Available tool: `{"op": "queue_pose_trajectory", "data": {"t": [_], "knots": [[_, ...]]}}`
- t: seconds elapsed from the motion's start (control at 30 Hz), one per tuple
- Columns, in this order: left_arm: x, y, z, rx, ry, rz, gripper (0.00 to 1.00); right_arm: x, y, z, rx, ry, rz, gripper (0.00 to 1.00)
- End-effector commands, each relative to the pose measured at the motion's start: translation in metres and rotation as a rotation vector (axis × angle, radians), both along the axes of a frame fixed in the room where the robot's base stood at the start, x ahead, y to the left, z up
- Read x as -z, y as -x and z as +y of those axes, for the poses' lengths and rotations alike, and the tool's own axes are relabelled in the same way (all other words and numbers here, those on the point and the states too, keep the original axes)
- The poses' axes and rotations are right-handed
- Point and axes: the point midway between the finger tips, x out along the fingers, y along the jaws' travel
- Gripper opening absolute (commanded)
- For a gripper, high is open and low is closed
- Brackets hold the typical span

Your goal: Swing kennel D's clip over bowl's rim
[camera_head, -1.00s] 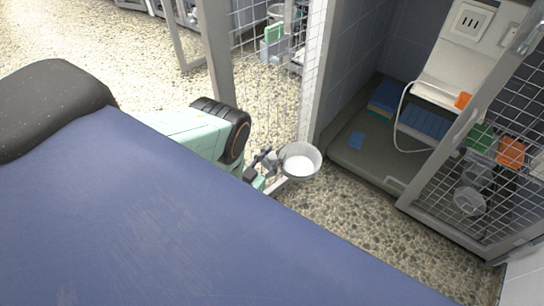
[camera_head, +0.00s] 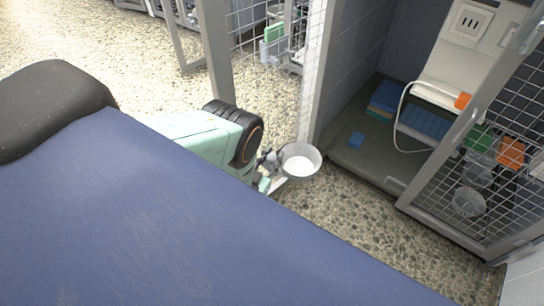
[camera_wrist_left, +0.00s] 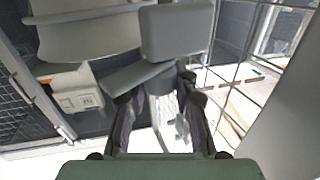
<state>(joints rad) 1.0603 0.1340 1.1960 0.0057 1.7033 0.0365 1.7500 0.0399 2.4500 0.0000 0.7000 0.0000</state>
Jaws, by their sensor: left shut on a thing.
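A metal bowl (camera_head: 300,162) with a pale inside hangs at the end of the mesh partition in the head view, its rim facing up. My left gripper (camera_head: 267,172) is just left of the bowl, partly hidden by its own wrist. In the left wrist view, my left gripper (camera_wrist_left: 157,95) is shut on a grey clip (camera_wrist_left: 177,35), made of a blocky part and a flat bar. A curved grey surface, likely the bowl (camera_wrist_left: 85,38), is beside the clip. I cannot tell whether the clip is over the rim. My right gripper is out of view.
A mesh partition (camera_head: 313,70) stands behind the bowl. To the right, an open kennel holds folded blue towels (camera_head: 385,97) and a white panel with a hose. Its mesh door (camera_head: 470,190) stands open. Pebbled floor (camera_head: 345,215) lies clear below the bowl.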

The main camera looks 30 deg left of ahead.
Motion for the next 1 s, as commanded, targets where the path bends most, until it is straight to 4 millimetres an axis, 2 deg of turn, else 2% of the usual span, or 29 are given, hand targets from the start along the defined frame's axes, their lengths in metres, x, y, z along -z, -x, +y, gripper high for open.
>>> {"op": "queue_pose_trajectory", "data": {"t": [0.6, 1.0], "knots": [[0.0014, 0.0003, -0.0021, -0.561, 0.003, 0.003, 0.0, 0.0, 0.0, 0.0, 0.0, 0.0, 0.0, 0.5], [0.0011, 0.0008, -0.0003, -0.801, 0.002, 0.002, 0.0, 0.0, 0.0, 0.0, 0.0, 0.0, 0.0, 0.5]]}}
